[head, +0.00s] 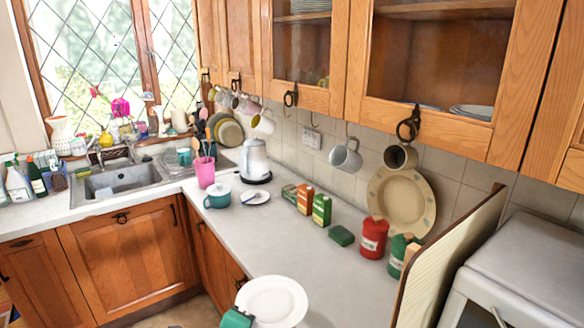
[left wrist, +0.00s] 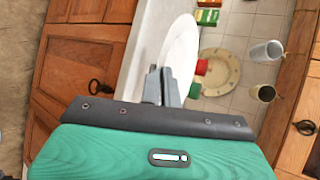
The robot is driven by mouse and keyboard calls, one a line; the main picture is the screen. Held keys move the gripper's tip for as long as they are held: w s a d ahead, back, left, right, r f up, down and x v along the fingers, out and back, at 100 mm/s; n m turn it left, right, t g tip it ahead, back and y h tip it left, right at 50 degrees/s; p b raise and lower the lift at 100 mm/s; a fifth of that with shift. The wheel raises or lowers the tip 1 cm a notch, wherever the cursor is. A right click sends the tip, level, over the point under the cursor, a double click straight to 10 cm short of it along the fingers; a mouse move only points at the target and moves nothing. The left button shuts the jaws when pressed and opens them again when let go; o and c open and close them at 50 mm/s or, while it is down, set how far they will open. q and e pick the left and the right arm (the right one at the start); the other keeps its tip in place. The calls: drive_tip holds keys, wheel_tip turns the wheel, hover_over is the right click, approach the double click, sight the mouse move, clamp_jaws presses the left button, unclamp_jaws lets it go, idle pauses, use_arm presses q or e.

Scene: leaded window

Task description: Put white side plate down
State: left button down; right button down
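The white side plate (head: 272,300) is at the bottom of the head view, over the front edge of the worktop (head: 330,265). It also shows in the left wrist view (left wrist: 180,50). My left gripper (head: 238,319) is the teal shape at the plate's lower-left rim. In the left wrist view its two grey fingers (left wrist: 162,87) are close together on the plate's rim. The plate looks roughly level. I cannot tell whether its underside touches the worktop. My right gripper is not in view.
Behind the plate the worktop is bare. A green sponge (head: 341,235), red canister (head: 373,237) and green canister (head: 402,254) stand along the wall side. A wooden panel (head: 450,255) stands at the right. A small plate (head: 255,198) and teal mug (head: 217,198) are farther back.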

use_arm(q)
drive_tip(key=s+a+f+n+y, duration=0.2)
drive_tip(key=s+a+n+y, duration=0.1)
drive_tip(key=s+a, duration=0.5)
drive_tip(key=a, duration=0.3)
drive_tip(key=shift+s+a+f+t, duration=0.25)
drive_tip(key=shift+a+f+t, duration=0.05)
drive_tip(key=shift+a+f, duration=0.1)
